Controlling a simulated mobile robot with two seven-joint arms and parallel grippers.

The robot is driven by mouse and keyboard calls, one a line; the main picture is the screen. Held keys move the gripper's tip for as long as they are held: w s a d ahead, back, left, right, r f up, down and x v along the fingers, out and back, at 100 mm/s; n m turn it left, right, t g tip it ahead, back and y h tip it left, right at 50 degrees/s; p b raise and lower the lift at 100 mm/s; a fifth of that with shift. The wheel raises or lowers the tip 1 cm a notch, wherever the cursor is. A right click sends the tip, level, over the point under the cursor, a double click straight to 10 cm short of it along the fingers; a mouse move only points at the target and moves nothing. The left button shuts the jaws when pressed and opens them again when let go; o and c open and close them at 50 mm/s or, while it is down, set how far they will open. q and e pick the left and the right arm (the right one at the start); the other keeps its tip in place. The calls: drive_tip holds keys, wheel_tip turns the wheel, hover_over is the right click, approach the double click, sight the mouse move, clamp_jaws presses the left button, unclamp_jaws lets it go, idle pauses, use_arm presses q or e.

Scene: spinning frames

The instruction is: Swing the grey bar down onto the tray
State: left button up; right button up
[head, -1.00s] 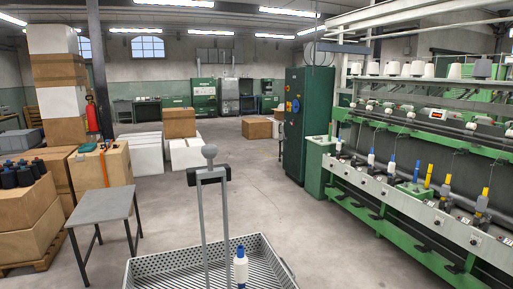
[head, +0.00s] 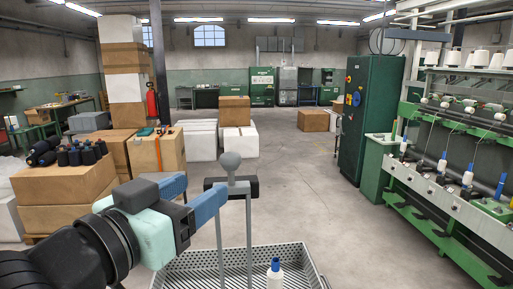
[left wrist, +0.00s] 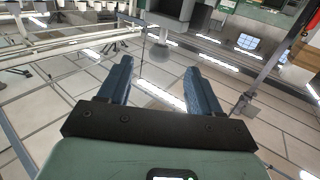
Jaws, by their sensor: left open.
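The grey bar (head: 249,232) stands upright over the near part of the tray, with two thin legs, a dark block across its top and a round grey knob above. The perforated metal tray (head: 173,274) lies low at the bottom of the head view. My left gripper (head: 206,186) is open, its blue fingers just left of the bar's top; from the head view I cannot tell whether the near finger touches it. In the left wrist view the open fingers (left wrist: 157,66) show nothing clearly held between them. My right gripper is out of view.
A white bottle with a blue cap (head: 275,274) stands in the tray, right of the bar. A green cabinet (head: 368,120) and a spinning machine (head: 450,190) line the right. Cardboard boxes (head: 65,190) stand at left. The floor behind the tray is clear.

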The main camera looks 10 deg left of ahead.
sight(236, 157)
use_arm(q)
drive_tip(key=p+x, duration=0.1)
drive_tip(key=x, duration=0.3)
drive_tip(key=r+p+x, duration=0.1)
drive_tip(key=x, duration=0.3)
drive_tip(key=p+x, duration=0.1)
drive_tip(key=x, duration=0.3)
drive_tip(key=shift+w+a+r, duration=0.1)
drive_tip(key=shift+r, duration=0.15)
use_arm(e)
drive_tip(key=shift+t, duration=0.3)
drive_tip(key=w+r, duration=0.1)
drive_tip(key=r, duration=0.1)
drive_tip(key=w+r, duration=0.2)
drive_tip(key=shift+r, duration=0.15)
use_arm(q)
clamp_jaws()
